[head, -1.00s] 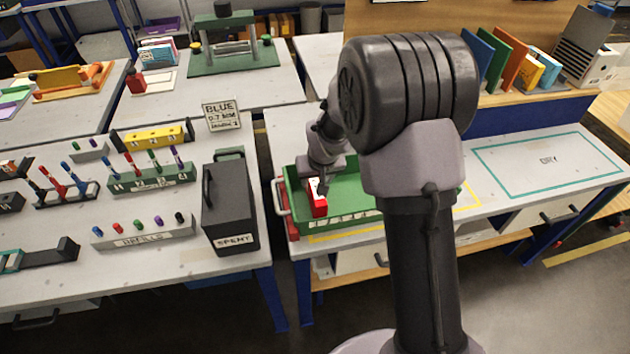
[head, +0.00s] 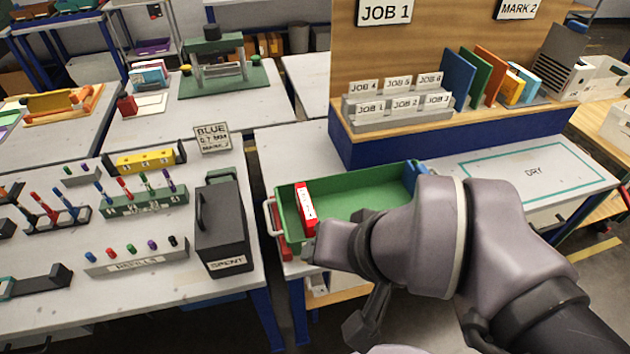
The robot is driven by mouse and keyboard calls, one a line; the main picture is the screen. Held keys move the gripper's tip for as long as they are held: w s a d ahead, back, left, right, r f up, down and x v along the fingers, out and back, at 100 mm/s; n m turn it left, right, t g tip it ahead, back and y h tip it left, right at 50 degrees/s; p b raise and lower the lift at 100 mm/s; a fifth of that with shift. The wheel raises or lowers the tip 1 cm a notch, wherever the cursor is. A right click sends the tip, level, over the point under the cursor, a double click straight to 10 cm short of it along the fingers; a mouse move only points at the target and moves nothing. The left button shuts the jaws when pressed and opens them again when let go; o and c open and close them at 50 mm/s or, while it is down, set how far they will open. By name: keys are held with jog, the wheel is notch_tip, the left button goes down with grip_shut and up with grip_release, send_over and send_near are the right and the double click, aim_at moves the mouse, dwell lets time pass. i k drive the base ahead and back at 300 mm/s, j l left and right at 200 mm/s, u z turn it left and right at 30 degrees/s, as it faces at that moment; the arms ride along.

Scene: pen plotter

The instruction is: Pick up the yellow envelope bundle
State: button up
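A small yellow item (head: 514,87) stands among the upright folders on the wooden shelf at the right. It is too small to tell whether it is the yellow envelope bundle. No other thing in view is clearly that bundle. My gripper (head: 309,250) is at the front left of the green tray, low by its front edge and far from the shelf. My own wrist hides most of it, and its fingers cannot be made out. A red block with a white label (head: 306,208) stands in the tray's left end, just beyond my gripper.
The green tray (head: 355,195) has a blue thing (head: 411,177) at its right end. A grey job rack (head: 398,108) and blue, green and orange folders (head: 484,75) stand on the shelf. The DRY area (head: 535,172) is bare. A black SPENT box (head: 219,230) is left of the tray.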

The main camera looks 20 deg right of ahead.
aim_at(512, 87)
jog(key=z, duration=1.5)
jog(key=i+l+u, duration=0.15)
jog(key=i+l, duration=0.15)
jog(key=i+l+u, duration=0.15)
jog(key=i+l, duration=0.15)
jog(key=i+l+u, duration=0.1)
jog(key=i+l, duration=0.2)
jog(key=l, duration=0.15)
jog(key=i+l+u, duration=0.15)
jog(key=l, duration=0.25)
jog(key=i+l+u, duration=0.15)
jog(key=i+l, duration=0.2)
jog(key=i+l+u, duration=0.15)
jog(key=l, duration=0.4)
jog(key=i+l+u, duration=0.15)
jog(key=l, duration=0.3)
jog(key=i+l+u, duration=0.1)
jog(key=i+l, duration=0.15)
jog(key=l, duration=0.25)
